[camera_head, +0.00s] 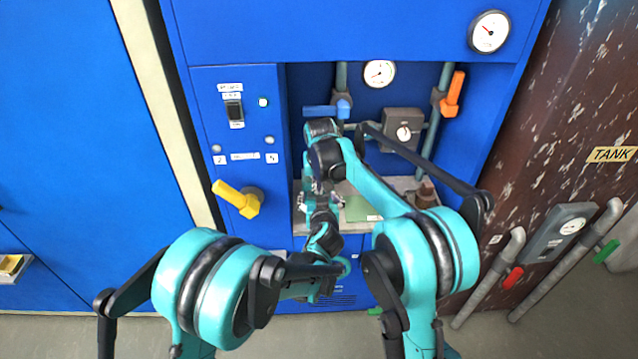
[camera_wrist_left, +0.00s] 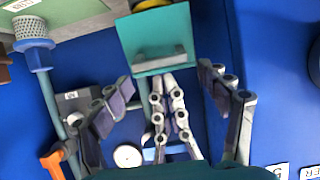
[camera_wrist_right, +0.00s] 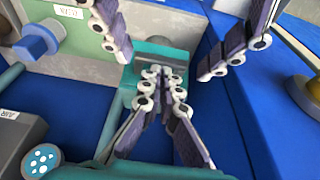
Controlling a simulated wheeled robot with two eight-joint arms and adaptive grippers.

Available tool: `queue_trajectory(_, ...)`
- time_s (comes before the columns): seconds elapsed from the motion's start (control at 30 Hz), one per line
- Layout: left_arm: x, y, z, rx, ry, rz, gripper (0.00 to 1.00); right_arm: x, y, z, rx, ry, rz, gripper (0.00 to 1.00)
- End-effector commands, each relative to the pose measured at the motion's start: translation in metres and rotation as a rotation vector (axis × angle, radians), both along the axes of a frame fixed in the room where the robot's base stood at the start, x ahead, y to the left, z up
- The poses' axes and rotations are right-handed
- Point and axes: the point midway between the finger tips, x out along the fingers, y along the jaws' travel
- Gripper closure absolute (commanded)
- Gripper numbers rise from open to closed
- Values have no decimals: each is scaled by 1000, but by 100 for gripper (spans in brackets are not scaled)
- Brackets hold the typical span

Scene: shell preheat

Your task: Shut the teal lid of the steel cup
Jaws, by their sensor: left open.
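A flat teal lid (camera_wrist_left: 148,33) with a grey bar along one edge shows in the left wrist view. In the head view my arms largely hide the lid. I cannot make out the steel cup.
The work is in a blue cabinet alcove with a pale shelf (camera_head: 306,226) and a green mat (camera_head: 360,208). A yellow handle (camera_head: 238,198) sticks out on the left panel.

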Motion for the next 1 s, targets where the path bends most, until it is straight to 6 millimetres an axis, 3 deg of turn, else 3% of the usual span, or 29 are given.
queue_trajectory(0.3,-66,-2,23,-8,10,4,19,1,-1,2,-1,-5,0,100)
queue_trajectory(0.6,-92,5,34,-8,23,15,19,1,-1,3,-1,-6,0,100)
queue_trajectory(0.77,-102,41,44,11,78,49,19,1,-1,3,-1,-6,0,100)
queue_trajectory(1.0,-147,122,61,48,233,100,19,1,-1,3,-1,-6,0,100)
